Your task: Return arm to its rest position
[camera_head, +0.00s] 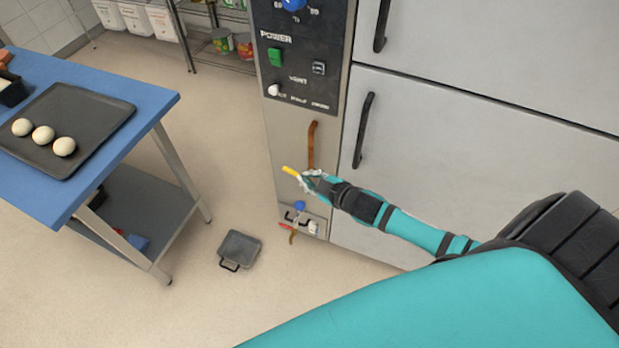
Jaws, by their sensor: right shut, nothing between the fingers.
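My right arm, teal and black, comes in from the lower right. My right gripper (304,181) is at its far end, in front of the narrow control column (286,150) of the oven. It is shut and holds nothing. It is close to the lower end of a brown vertical handle (311,145); I cannot tell whether it touches it. My left gripper is out of view.
A blue table (150,97) at left bears a dark tray (95,150) with three pale dough balls (43,135). A grey pan (240,249) lies on the floor. Oven doors (480,140) with black handles fill the right. Floor between table and oven is mostly clear.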

